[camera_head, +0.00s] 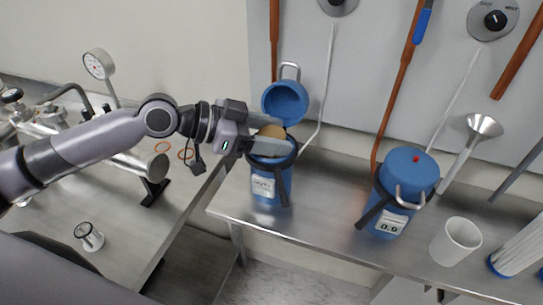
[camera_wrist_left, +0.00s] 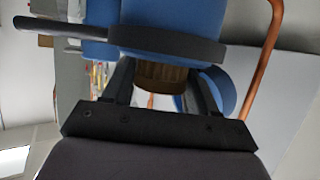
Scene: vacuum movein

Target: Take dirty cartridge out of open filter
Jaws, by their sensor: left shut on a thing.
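The open filter (camera_head: 265,187) is a blue canister on the metal bench, with its blue lid (camera_head: 285,102) tipped up behind it. The dirty cartridge (camera_head: 272,131) is tan-brown, and its top shows at the mouth of the canister. My left gripper (camera_head: 275,143) is at the mouth, shut on the cartridge. In the left wrist view the brown cartridge (camera_wrist_left: 162,76) shows between the two dark fingers, close to the blue canister and its black handle (camera_wrist_left: 165,42). The lower part of the cartridge is hidden. My right gripper is not in view.
A closed blue filter (camera_head: 408,180) with a display stands to the right. A white cup (camera_head: 455,241), a metal funnel (camera_head: 482,127) and a white pleated cartridge (camera_head: 520,250) are farther right. Copper pipes (camera_head: 400,90) run down the wall behind.

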